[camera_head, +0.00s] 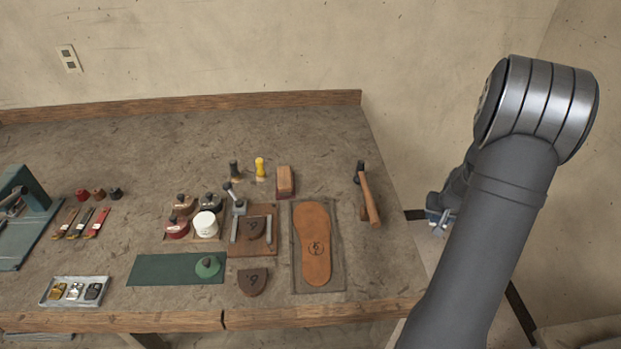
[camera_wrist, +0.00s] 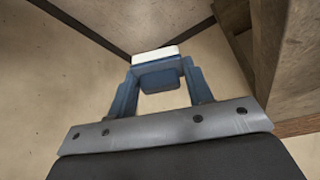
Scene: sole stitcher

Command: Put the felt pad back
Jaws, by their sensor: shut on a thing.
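My gripper (camera_head: 440,224) is beyond the bench's right edge, partly behind my own arm. In the wrist view my gripper (camera_wrist: 160,84) has its blue fingers shut on a blue block with a white layer on its far side, which looks like the felt pad (camera_wrist: 157,54). The pad is held clear of any surface, with floor and wall behind it. It is too small to make out clearly in the head view. A green round piece with a knob (camera_head: 208,266) stands on a green mat (camera_head: 160,270) on the bench.
The bench (camera_head: 140,130) holds a sole (camera_head: 314,240) on a dark board, a hammer (camera_head: 369,196) near the right edge, several jars (camera_head: 205,224), a brown block (camera_head: 285,180) and a metal tray (camera_head: 50,298). The back of the bench is clear.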

